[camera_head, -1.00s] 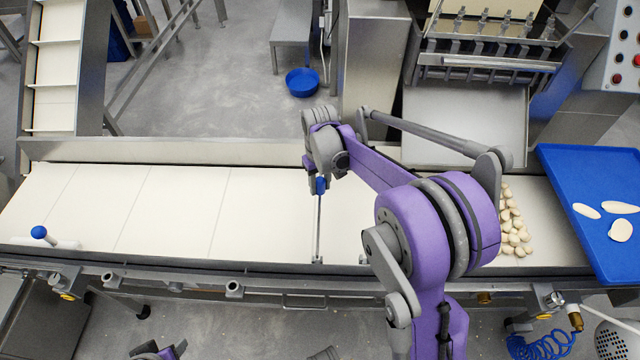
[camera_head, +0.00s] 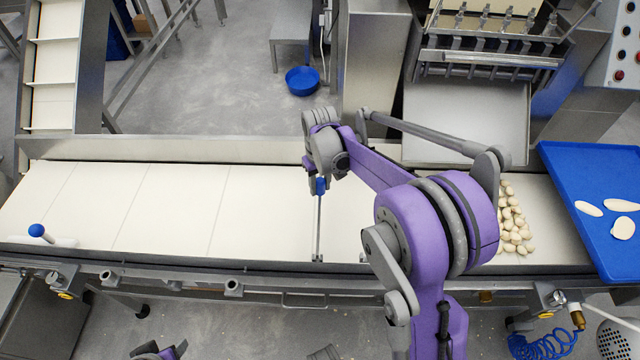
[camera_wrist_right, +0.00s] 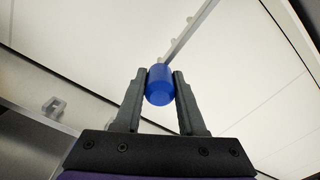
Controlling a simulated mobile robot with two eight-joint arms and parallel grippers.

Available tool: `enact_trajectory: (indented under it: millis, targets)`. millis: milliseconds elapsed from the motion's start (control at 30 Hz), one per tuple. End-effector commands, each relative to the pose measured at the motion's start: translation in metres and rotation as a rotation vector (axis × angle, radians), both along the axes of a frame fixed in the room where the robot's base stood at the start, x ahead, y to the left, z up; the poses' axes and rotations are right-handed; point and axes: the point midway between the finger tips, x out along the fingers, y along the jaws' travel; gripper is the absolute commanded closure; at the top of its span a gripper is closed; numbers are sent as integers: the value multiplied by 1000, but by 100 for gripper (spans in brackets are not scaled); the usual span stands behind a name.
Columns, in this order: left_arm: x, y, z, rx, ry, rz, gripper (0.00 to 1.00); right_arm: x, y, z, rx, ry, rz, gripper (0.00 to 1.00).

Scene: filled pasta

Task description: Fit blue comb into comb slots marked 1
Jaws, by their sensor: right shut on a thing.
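The blue comb shows as a blue knob handle (camera_head: 320,186) with a thin grey bar (camera_head: 318,228) lying across the cream conveyor belt (camera_head: 170,205). The bar's near end meets the belt's front rail. My right gripper (camera_wrist_right: 160,86) is shut on the blue handle, which also shows in the wrist view (camera_wrist_right: 159,92). There the bar runs away to the upper right, with small teeth along one side. My right arm covers part of the belt to the right. I cannot make out a slot marked 1 or whether the comb is seated.
Another blue knob (camera_head: 37,230) with a white body sits at the belt's left front. Filled pasta pieces (camera_head: 515,225) lie on the belt at right, beside a blue tray (camera_head: 560,165) holding flat dough pieces. Grey brackets (camera_head: 233,287) line the front rail. The belt's left half is mostly clear.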

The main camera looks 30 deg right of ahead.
Motion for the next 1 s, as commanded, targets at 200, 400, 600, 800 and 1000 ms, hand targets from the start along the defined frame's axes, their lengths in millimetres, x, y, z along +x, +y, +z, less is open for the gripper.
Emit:
enact_trajectory:
  millis: [200, 400, 600, 800, 1000]
  targets:
    - [0, 0, -4, 0, 1, 0, 50, 0, 0, -6, 0, 0, 0, 100]
    - [-1, 0, -7, 0, 2, 0, 50, 0, 0, -10, 0, 0, 0, 100]
    - [-1, 0, -10, 0, 3, 0, 50, 0, 0, -14, 0, 0, 0, 100]
    - [-1, 0, -14, 0, 4, 0, 50, 0, 0, -19, 0, 0, 0, 100]
    - [-1, 0, -14, 0, 4, 0, 50, 0, 0, -19, 0, 0, 0, 100]
